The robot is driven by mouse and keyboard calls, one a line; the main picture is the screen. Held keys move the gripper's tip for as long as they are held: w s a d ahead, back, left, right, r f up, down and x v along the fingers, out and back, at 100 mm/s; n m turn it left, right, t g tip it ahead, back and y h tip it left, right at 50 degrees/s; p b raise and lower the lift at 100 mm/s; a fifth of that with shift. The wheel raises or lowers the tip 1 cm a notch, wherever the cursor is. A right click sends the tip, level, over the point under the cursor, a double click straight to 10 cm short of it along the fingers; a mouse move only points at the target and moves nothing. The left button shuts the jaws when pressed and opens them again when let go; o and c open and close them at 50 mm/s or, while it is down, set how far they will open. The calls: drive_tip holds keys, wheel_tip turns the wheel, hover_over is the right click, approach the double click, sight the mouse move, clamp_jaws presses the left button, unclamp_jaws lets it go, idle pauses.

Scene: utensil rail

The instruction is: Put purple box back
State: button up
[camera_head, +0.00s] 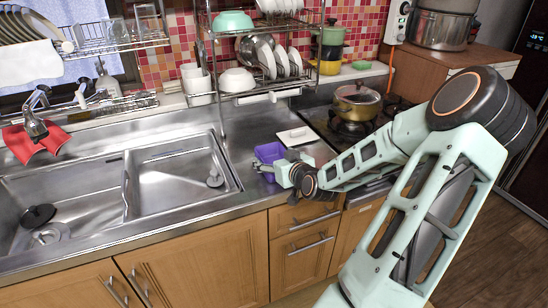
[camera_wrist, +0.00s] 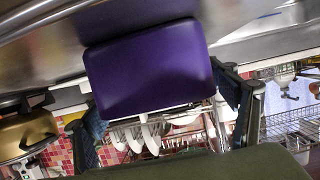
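The purple box (camera_head: 268,153) is at the counter strip just right of the sink, in front of the dish rack. In the wrist view the purple box (camera_wrist: 150,70) fills the upper middle, large and close. My gripper (camera_head: 284,170) reaches in from the right, right at the box. In the wrist view my gripper's fingers (camera_wrist: 163,108) stand on either side of the box, close to its edges. I cannot tell whether they press on it. Whether the box rests on the counter or is slightly raised is also unclear.
The sink (camera_head: 180,175) lies to the left. A white board (camera_head: 297,136) lies behind the box. A gold pot (camera_head: 356,101) sits on the stove to the right. The dish rack (camera_head: 262,75) with bowls and plates hangs above the counter. Red cloths (camera_head: 22,144) lie by the faucet.

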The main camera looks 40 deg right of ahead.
drive_tip(key=p+v, duration=0.2)
drive_tip(key=v, duration=0.9)
drive_tip(key=shift+s+r, duration=0.15)
drive_tip(key=shift+s+a+r, duration=0.1)
drive_tip(key=shift+s, duration=0.25)
